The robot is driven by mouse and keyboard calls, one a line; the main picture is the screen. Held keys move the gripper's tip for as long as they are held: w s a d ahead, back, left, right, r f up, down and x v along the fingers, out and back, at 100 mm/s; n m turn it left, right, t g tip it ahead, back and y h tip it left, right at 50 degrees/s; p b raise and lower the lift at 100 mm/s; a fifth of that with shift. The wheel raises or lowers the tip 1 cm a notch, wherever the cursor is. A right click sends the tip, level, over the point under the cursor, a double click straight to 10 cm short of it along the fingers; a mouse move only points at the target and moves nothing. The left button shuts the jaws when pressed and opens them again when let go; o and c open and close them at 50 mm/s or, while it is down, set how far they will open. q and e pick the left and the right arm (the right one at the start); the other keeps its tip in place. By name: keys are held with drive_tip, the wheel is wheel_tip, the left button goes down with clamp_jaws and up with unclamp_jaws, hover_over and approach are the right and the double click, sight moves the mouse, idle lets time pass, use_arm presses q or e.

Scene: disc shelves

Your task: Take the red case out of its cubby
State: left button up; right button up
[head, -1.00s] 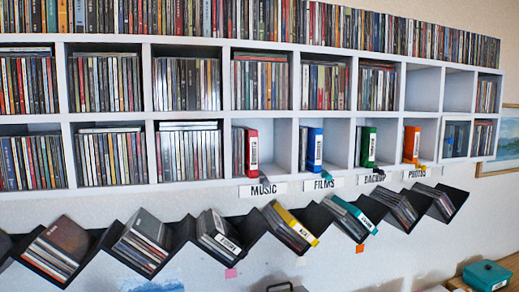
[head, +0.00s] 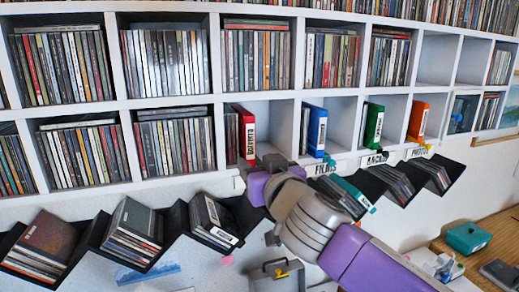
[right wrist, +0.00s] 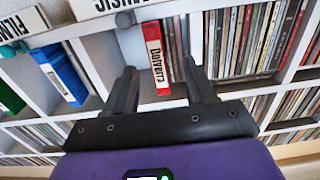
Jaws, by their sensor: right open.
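The red case (head: 246,136) stands upright in the cubby above the MUSIC label, its spine facing out, beside other cases at the cubby's left wall. In the right wrist view the red case (right wrist: 156,58) shows upside down, with a white spine label. My right gripper (right wrist: 163,84) is open. In that view its fingers lie on either side of the case's spine, but I cannot tell how far apart they are in depth. In the head view my right gripper (head: 260,167) is just below and in front of the cubby. My left gripper is not in view.
The blue case (head: 316,131), green case (head: 373,126) and orange case (head: 417,122) stand in cubbies to the right. The red case's cubby has free room on its right. A zigzag rack (head: 178,216) runs below. A teal box (head: 468,237) sits on the wooden table (head: 495,228).

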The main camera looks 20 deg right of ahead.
sight(250, 144)
drive_tip(key=shift+s+d+r, duration=0.15)
drive_tip(key=shift+s+r, duration=0.05)
drive_tip(key=shift+r, duration=0.25)
drive_tip(key=shift+s+d+r, duration=0.15)
drive_tip(key=shift+s+r, duration=0.05)
drive_tip(key=shift+r, duration=0.25)
drive_tip(key=shift+w+a+p, duration=0.15)
drive_tip(key=shift+w+p, duration=1.15)
drive_tip(key=shift+w, duration=2.55)
clamp_jaws()
